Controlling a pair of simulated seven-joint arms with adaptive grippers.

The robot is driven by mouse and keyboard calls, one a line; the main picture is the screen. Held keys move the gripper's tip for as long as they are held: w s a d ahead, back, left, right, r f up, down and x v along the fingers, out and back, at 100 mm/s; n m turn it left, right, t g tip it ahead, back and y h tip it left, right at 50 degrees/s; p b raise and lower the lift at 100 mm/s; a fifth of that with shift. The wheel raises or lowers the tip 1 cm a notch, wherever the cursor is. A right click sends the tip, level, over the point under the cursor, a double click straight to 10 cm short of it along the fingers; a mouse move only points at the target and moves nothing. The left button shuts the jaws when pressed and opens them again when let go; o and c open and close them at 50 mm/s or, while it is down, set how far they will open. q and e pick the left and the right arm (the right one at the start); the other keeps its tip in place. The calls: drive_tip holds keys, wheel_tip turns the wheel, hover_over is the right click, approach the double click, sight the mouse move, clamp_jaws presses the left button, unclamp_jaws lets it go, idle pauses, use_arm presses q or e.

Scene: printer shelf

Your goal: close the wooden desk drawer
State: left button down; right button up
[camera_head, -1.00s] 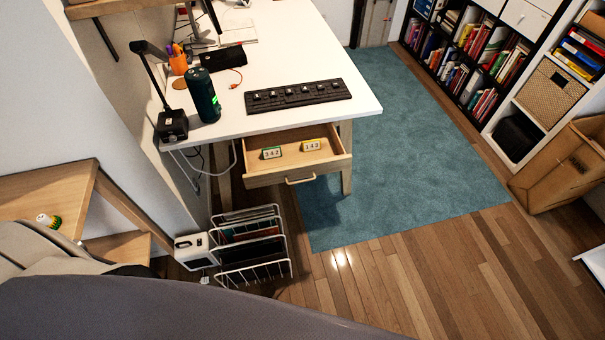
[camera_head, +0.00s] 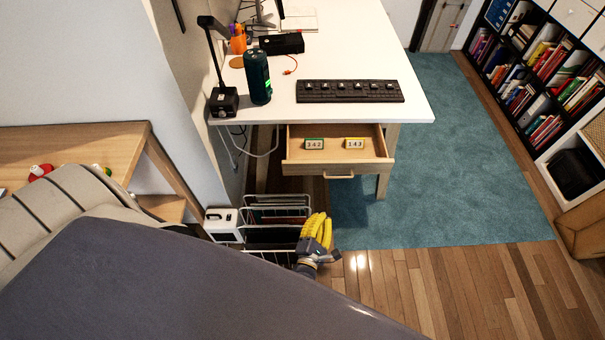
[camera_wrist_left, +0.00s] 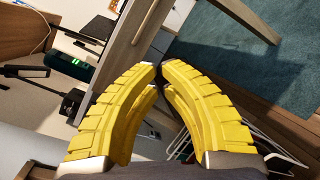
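The wooden desk drawer (camera_head: 303,169) is pulled open under the white desk, with its handle (camera_head: 338,177) at the front. Two small number tags, 342 (camera_head: 314,143) and 143 (camera_head: 354,143), are inside it. My left gripper (camera_head: 320,222), with yellow fingers, is below and in front of the drawer, apart from it. In the left wrist view its fingertips (camera_wrist_left: 159,68) meet with nothing visible held between them. A pale wooden panel with a handle, seemingly the drawer front (camera_wrist_left: 122,45), shows beyond the fingers there. My right gripper is not in view.
A white wire rack (camera_head: 262,205) stands on the floor close beside my left gripper. The white desk (camera_head: 345,65) carries a keyboard (camera_head: 350,91), a dark green cylinder (camera_head: 257,77) and a black lamp (camera_head: 223,100). The teal rug (camera_head: 450,170) right of the drawer is clear.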

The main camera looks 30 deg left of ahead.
use_arm(q)
drive_tip(key=a+r+n+y, duration=0.4)
drive_tip(key=n, duration=0.4)
drive_tip(key=n+g+y, duration=0.1)
drive_tip(key=n+y, duration=0.1)
drive_tip(key=n, duration=0.4)
approach(302, 170)
drive_tip(key=x, duration=0.6)
drive_tip(key=shift+r, duration=0.15)
drive_tip(key=shift+x, duration=1.1)
drive_tip(key=shift+w+a, duration=0.1)
